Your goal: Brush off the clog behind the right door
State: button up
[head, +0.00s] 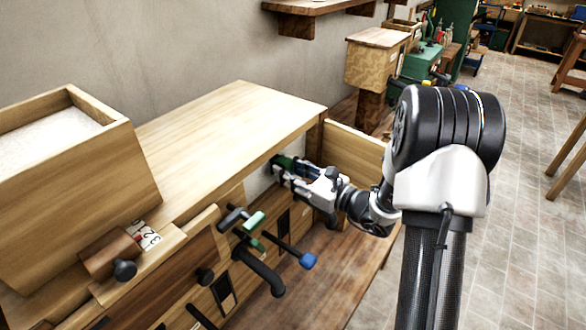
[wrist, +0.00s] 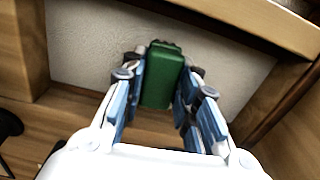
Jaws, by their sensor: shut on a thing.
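My gripper (head: 287,172) reaches into the space at the right end of the wooden cabinet (head: 220,110), under its top. Its fingers are shut on a green brush (wrist: 163,78), which points away from me in the wrist view; a dark ragged end, perhaps bristles, shows at its far tip. A bit of the green brush also shows between the fingers in the head view (head: 285,161). A pale wooden panel (head: 357,152), which looks like the right door standing open, is just beyond my gripper. I cannot make out a clog in either view.
Black and green-ended handles (head: 255,221) and a blue-ended rod (head: 306,260) stick out of the cabinet front, left of and below my gripper. An open wooden hopper (head: 75,165) with white contents stands at left. A pale wall (wrist: 100,45) lies behind the brush.

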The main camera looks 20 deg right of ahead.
jog(key=shift+s+a+b, duration=0.25)
jog(key=shift+s+a, duration=0.75)
jog(key=shift+a, duration=0.3)
jog(key=shift+s+a+b, duration=0.2)
jog(key=shift+s+a, duration=0.8)
jog(key=shift+a, duration=0.3)
jog(key=shift+s+d, duration=0.1)
jog(key=shift+v, duration=2.9)
jog(key=v, duration=0.3)
